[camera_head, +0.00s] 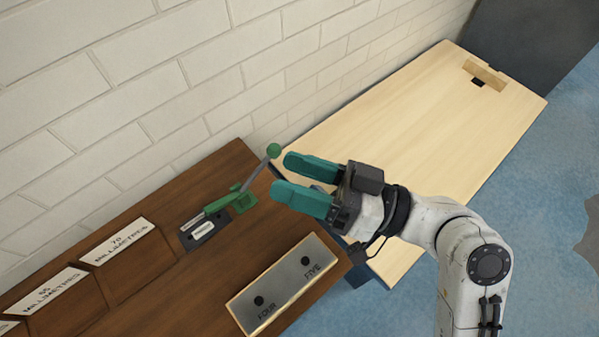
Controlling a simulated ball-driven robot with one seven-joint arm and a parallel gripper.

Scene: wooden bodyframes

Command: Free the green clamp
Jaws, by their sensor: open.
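The green clamp (221,204) is fixed on a dark plate near the back of the brown wooden bench, by the wall. Its metal lever slants up to the right and ends in a green ball knob (274,150). My gripper (279,178) is open, with two teal fingers pointing left. The fingertips are just right of the lever and knob in the picture. Nothing is between the fingers. I cannot tell from this one view whether a finger touches the lever.
A metal plate marked FOUR and FIVE (284,284) lies at the brown bench's (165,295) front right. Labelled millimetre blocks (118,241) stand left. A white brick wall (120,90) rises behind. A pale wooden table (420,120) extends right, mostly clear.

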